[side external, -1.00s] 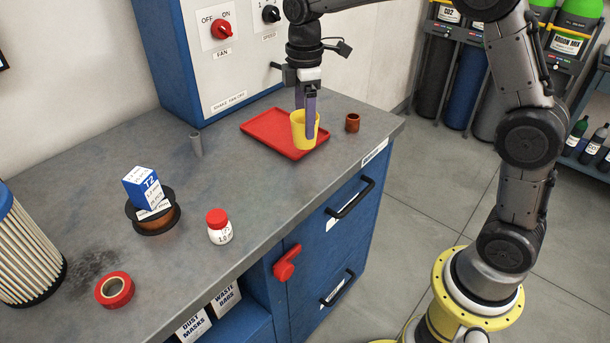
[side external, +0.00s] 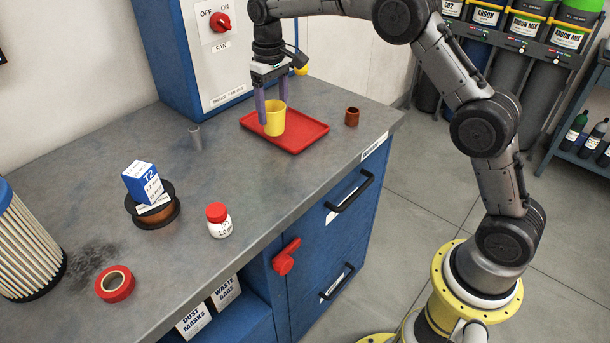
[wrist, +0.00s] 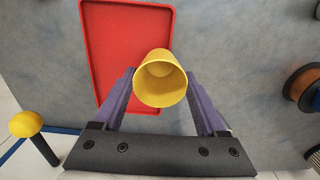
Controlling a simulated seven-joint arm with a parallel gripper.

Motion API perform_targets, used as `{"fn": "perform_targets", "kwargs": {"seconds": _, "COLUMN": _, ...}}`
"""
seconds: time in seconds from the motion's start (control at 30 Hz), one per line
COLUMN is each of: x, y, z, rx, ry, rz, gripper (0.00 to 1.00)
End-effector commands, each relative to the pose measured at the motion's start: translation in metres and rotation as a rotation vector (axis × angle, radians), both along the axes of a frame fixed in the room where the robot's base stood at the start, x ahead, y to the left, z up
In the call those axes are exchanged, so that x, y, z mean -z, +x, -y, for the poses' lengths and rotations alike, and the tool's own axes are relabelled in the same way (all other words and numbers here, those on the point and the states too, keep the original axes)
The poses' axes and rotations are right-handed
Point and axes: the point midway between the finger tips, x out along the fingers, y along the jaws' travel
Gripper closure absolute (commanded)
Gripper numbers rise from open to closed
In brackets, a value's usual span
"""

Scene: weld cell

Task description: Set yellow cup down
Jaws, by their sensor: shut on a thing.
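The yellow cup (side external: 275,120) is upright between the two purple fingers of my gripper (side external: 272,112), which is shut on it. In the side view the cup appears over the left part of the red tray (side external: 306,138). I cannot tell whether its base touches the tray or hangs just above it. In the wrist view the cup (wrist: 160,82) shows its open, empty mouth between the fingers of my gripper (wrist: 161,78), overlapping the right edge of the red tray (wrist: 105,35).
A brown cup (side external: 352,117) stands right of the tray, near the bench's edge. A grey tube (side external: 195,139) stands to the left. A spool (side external: 160,213) with a blue-white box (side external: 142,182), a red-capped bottle (side external: 219,221) and red tape (side external: 115,284) are nearer.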

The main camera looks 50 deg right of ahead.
Motion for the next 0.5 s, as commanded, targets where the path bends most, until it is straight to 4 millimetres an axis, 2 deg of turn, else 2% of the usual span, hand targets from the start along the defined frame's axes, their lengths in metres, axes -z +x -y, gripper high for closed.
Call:
{"fn": "perform_targets", "kwargs": {"seconds": 0.1, "x": 0.0, "y": 0.0, "z": 0.031, "rx": 0.009, "ry": -0.001, "rz": 0.0, "gripper": 0.8}}
{"fn": "perform_targets", "kwargs": {"seconds": 0.2, "x": 0.0, "y": 0.0, "z": 0.049, "rx": 0.006, "ry": 0.0, "rz": 0.0, "gripper": 0.8}}
{"fn": "perform_targets", "kwargs": {"seconds": 0.23, "x": 0.0, "y": 0.0, "z": 0.05, "rx": 0.003, "ry": 0.0, "rz": 0.0, "gripper": 0.8}}
{"fn": "perform_targets", "kwargs": {"seconds": 0.3, "x": 0.0, "y": 0.0, "z": 0.041, "rx": -0.003, "ry": 0.0, "rz": 0.0, "gripper": 0.8}}
{"fn": "perform_targets", "kwargs": {"seconds": 0.5, "x": 0.0, "y": 0.0, "z": -0.003, "rx": -0.006, "ry": 0.0, "rz": 0.0, "gripper": 0.8}}
